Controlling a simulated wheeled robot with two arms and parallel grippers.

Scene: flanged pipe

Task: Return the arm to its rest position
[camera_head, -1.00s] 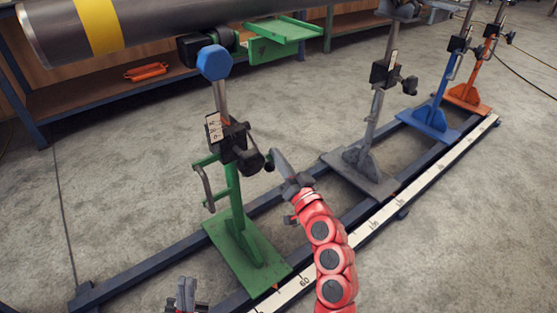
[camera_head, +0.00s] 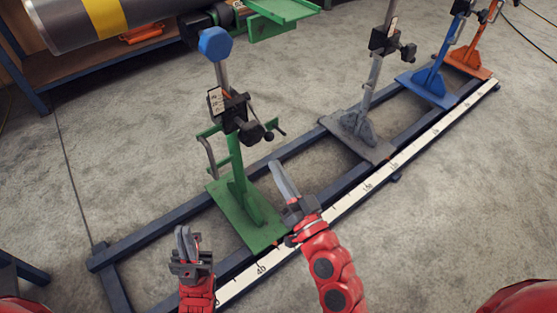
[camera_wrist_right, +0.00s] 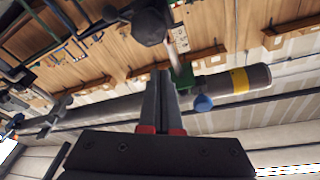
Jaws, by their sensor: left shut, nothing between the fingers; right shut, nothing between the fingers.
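My left gripper (camera_head: 184,245) is at the bottom left of the head view, shut and empty, pointing up in the picture. My right gripper (camera_head: 284,182) is in the lower middle, shut and empty, in front of the green stand (camera_head: 240,195) and just right of its post. In the right wrist view the right gripper's fingers (camera_wrist_right: 158,98) are together with nothing between them. The grey pipe (camera_head: 70,28) with a yellow band is at the top left of the head view. It also shows in the right wrist view (camera_wrist_right: 150,103), partly hidden behind the fingers.
A rail frame with a white ruler (camera_head: 355,195) runs diagonally across the floor. It carries the green stand, a grey stand (camera_head: 362,125), a blue stand (camera_head: 432,82) and an orange stand (camera_head: 468,58). A black clamp with a handle (camera_head: 262,132) juts from the green stand near my right gripper.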

